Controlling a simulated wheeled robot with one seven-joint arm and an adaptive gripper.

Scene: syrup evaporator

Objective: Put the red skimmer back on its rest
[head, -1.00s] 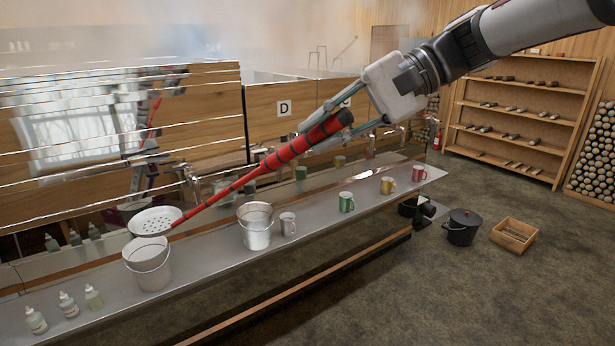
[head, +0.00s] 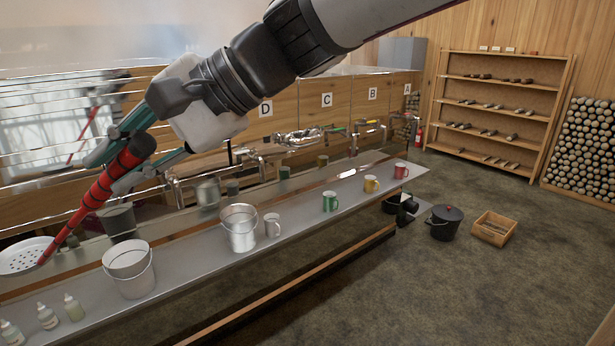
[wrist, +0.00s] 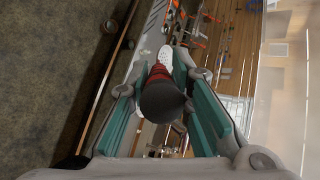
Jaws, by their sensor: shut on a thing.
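The red skimmer (head: 92,200) has a long red handle with black bands and a black end, and a white perforated head (head: 28,254). My gripper (head: 112,167) is shut on the handle near its black end. The skimmer slants down to the left, its head low over the back of the bench's left end. I cannot tell whether the head touches anything. In the wrist view, the black handle end (wrist: 163,99) lies between the fingers, and the white head (wrist: 166,55) shows beyond. I cannot make out the skimmer's rest for certain.
The long metal bench (head: 185,247) carries a white bucket (head: 130,272), a metal bucket (head: 240,230), several mugs and small bottles (head: 47,316). Behind it stand wood-sided evaporator pans lettered A to D, with taps (head: 260,165). A black pot (head: 444,224) and wooden crate (head: 493,229) stand on the floor.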

